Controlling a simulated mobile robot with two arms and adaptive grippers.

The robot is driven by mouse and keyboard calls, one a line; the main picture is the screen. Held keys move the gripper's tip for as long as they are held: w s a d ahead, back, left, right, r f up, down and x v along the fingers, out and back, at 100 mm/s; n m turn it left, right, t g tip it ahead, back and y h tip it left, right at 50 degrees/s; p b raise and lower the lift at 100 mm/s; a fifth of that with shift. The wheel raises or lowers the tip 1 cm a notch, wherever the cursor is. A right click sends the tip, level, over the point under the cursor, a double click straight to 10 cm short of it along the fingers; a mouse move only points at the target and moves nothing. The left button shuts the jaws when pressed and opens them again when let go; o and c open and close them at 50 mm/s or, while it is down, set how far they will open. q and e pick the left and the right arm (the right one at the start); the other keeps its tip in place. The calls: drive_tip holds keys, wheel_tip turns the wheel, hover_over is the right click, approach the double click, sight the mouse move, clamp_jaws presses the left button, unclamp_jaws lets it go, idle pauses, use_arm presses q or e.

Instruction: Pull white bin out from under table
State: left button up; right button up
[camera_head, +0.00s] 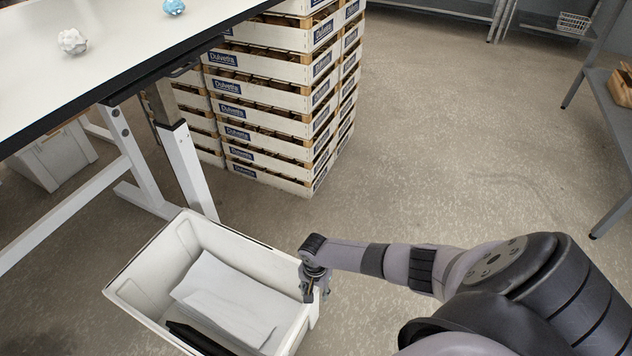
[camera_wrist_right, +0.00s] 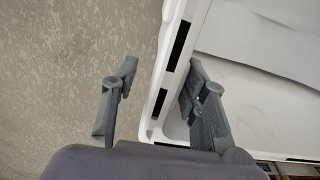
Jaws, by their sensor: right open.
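The white bin (camera_head: 155,270) stands on the floor at the lower left, beside the white table leg, and most of it shows clear of the table top. It holds white sheets and a dark flat item. My right gripper (camera_head: 314,290) is at the bin's right end, at the rim. In the right wrist view the gripper (camera_wrist_right: 155,105) is open, with one finger outside the bin's wall (camera_wrist_right: 171,62) and the other on the inner side. A gap shows between the outer finger and the wall. My left gripper is not in view.
The white table (camera_head: 120,45) with a dark edge is at the upper left, with crumpled paper balls on it. Another white bin (camera_head: 55,158) stands under it. Stacked crates (camera_head: 275,125) stand behind. A grey shelf (camera_head: 612,110) is at right. The middle floor is clear.

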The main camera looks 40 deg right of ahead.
wheel_tip(320, 180, up, 12)
idle(0.6)
idle(0.5)
